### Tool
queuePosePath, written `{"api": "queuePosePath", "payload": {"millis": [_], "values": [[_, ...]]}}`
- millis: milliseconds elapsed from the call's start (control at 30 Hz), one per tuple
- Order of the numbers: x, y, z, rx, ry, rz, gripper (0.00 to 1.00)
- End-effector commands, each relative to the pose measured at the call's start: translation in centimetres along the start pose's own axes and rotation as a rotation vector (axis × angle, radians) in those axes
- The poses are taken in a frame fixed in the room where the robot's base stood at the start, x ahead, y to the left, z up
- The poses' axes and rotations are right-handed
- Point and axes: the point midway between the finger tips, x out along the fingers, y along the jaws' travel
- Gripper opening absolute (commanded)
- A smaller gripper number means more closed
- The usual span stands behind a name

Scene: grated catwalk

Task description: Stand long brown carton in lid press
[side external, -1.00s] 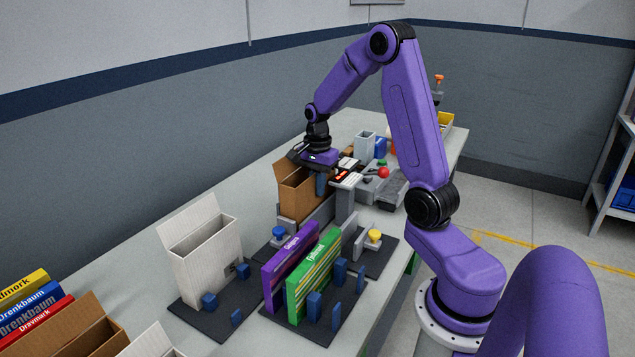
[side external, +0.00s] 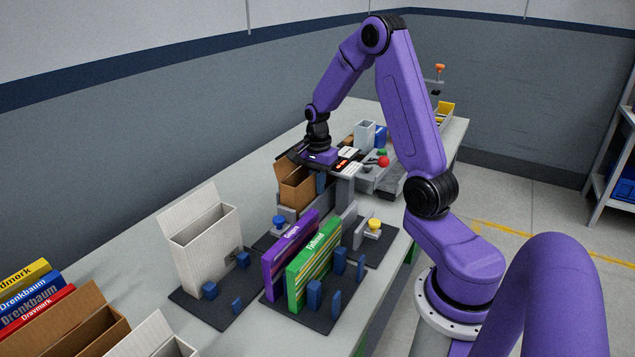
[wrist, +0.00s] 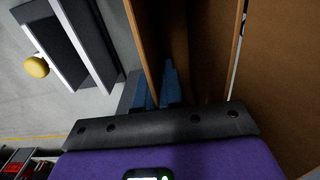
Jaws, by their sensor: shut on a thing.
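The long brown carton (side external: 296,191) stands roughly upright with its top open and a flap raised at the left. My gripper (side external: 320,181) is shut on the carton's wall on the right side, from above. In the wrist view its blue fingers (wrist: 166,90) reach down by the brown carton panels (wrist: 211,45). A grey fixture (side external: 346,192), apparently the lid press, stands just right of and in front of the carton. Its low grey wall hides part of the carton's foot. I cannot tell whether the carton's bottom rests on anything.
A white open carton (side external: 204,248) stands on a dark plate at front left. Purple (side external: 288,257) and green (side external: 314,270) boxes stand between blue pegs in front. A blue knob (side external: 279,221) and yellow knob (side external: 374,224) flank the fixture.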

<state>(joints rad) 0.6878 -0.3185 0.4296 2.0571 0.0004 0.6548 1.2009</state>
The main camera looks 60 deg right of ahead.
Motion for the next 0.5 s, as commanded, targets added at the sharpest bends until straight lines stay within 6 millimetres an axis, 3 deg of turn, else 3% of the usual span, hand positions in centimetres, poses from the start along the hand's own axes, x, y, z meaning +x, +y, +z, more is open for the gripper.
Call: {"api": "queuePosePath", "payload": {"millis": [300,333,400,500], "values": [[-0.02,-0.01,0.0,0.0,0.0,0.0,0.0],[-0.03,-0.01,0.0,0.0,0.0,0.0,0.17],[-0.03,-0.01,0.0,0.0,0.0,0.0,0.37],[-0.03,-0.01,0.0,0.0,0.0,0.0,0.37]]}}
